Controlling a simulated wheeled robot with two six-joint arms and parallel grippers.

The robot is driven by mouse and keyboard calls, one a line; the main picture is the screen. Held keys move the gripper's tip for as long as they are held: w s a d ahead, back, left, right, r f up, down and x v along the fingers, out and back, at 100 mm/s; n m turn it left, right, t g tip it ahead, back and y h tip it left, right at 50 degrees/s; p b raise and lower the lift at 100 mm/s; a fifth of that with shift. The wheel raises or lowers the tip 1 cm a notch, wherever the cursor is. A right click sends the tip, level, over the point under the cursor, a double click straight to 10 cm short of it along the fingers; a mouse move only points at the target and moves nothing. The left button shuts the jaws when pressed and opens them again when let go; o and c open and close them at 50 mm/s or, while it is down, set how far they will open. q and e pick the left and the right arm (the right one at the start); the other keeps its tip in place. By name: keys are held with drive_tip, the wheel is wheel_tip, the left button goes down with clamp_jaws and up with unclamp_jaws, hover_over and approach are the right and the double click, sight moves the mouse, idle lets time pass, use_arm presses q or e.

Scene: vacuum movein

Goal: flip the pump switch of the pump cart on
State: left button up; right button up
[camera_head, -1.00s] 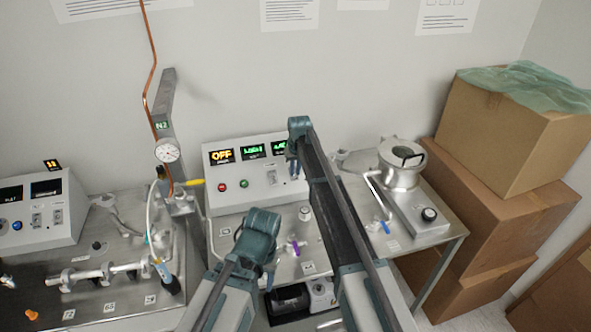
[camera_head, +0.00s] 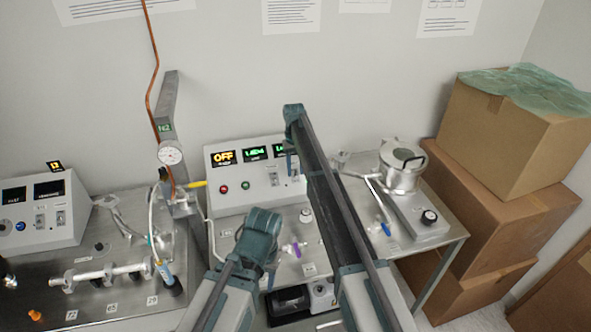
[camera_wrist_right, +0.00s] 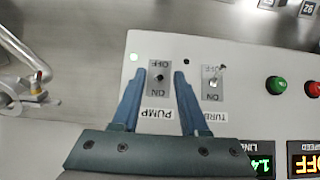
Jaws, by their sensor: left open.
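The pump switch (camera_wrist_right: 158,79) is a small dark toggle on a grey plate in the right wrist view, with an upside-down PUMP label beside it. Which way its lever leans is hard to tell. My right gripper (camera_wrist_right: 159,73) is open, with one blue finger on each side of the switch; contact is not visible. In the head view, my right gripper (camera_head: 291,163) is at the right part of the pump cart's control box (camera_head: 233,203) and hides the switch. My left gripper (camera_head: 270,276) is open, low in front of the cart.
The turbo switch (camera_wrist_right: 213,83) sits close beside the right gripper's finger. A red button (camera_wrist_right: 311,88) and green button (camera_wrist_right: 276,85) lie farther along. A metal chamber (camera_head: 402,172) stands right of the box. Cardboard boxes (camera_head: 500,200) are stacked at the right.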

drive_tip(key=shift+r, duration=0.1)
wheel_tip(320, 180, up, 14)
drive_tip(key=w+p, duration=0.1)
drive_tip(key=p, duration=1.2)
drive_tip(key=shift+w+a+f+p, duration=0.15)
drive_tip(key=shift+w+f+p, duration=0.05)
drive_tip(key=shift+p, duration=0.15)
drive_tip(key=s+f+b, duration=0.5)
drive_tip(key=s, duration=1)
drive_tip(key=s+f+n+b, duration=0.1)
drive_tip(key=s+f+b, duration=0.5)
drive_tip(key=s, duration=0.9)
drive_tip(key=s+f+t+h+b, duration=0.1)
drive_tip(key=s+f+b, duration=0.5)
drive_tip(key=s, duration=1)
drive_tip(key=shift+d+n, duration=0.3)
drive_tip(key=shift+d, duration=0.05)
